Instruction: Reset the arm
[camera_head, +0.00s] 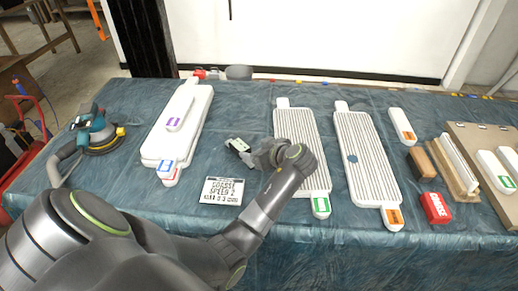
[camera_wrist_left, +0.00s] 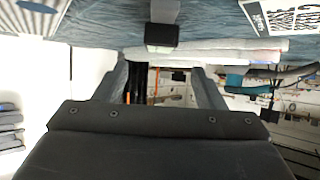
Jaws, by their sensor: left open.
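My left arm (camera_head: 262,205) comes in from the lower left and reaches over the middle of the table. Its gripper (camera_head: 240,150) hangs above the blue table cover, left of the ribbed white board with the green tag (camera_head: 300,150) and above the white-and-black text card (camera_head: 222,191). The left wrist view is upside down; there the gripper's two fingers (camera_wrist_left: 162,88) stand apart with nothing seen between them. The left gripper is open and appears empty. My right arm and gripper are in neither view.
The table (camera_head: 120,200) has a blue cover. A sander (camera_head: 97,132) and stacked white boards (camera_head: 180,120) lie on the left. Another ribbed board (camera_head: 365,160), a red block (camera_head: 435,208) and sanding blocks (camera_head: 422,163) lie on the right. A white panel (camera_head: 310,40) stands behind.

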